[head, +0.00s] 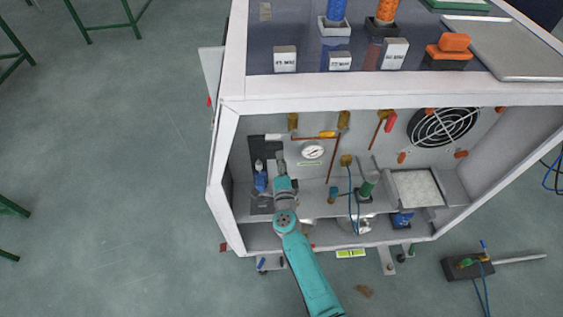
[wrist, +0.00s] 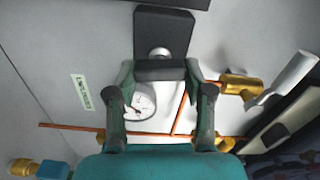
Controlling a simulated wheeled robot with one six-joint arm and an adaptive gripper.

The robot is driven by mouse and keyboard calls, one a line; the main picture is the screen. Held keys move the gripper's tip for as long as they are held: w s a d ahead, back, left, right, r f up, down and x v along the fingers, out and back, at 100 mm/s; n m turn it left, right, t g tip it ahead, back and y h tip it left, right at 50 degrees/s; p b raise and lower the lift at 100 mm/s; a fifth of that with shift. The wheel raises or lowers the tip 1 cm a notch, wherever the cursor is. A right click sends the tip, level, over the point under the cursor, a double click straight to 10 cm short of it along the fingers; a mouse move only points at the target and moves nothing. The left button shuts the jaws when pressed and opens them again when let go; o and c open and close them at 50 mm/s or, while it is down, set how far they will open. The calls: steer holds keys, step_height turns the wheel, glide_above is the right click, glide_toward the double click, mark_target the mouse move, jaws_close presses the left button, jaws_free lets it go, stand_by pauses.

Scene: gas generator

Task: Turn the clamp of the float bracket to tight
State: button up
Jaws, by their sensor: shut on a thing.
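My gripper (wrist: 160,76) reaches into the open cabinet, its two fingers on either side of a dark block, which looks like the clamp (wrist: 160,70). The fingers are shut on this block. A round silver shaft joins the block to a dark plate, likely the float bracket (wrist: 164,24), at the top of the wrist view. In the head view my gripper (head: 281,164) is at the back left of the cabinet, beside a dark vertical panel (head: 258,150). The clamp is too small and covered there to make out. Its tightness cannot be told.
A pressure gauge (head: 312,151) is close to the right of my gripper, with copper pipes (head: 332,160) and brass fittings beyond. A blue bottle-like part (head: 260,181) stands to the left. The white cabinet top edge (head: 380,100) overhangs the opening.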

steer(key=shift+f+m, duration=0.1)
steer(key=shift+m, duration=0.7)
steer(key=o, duration=1.2)
steer(key=shift+c, duration=0.2)
steer(key=s, duration=1.2)
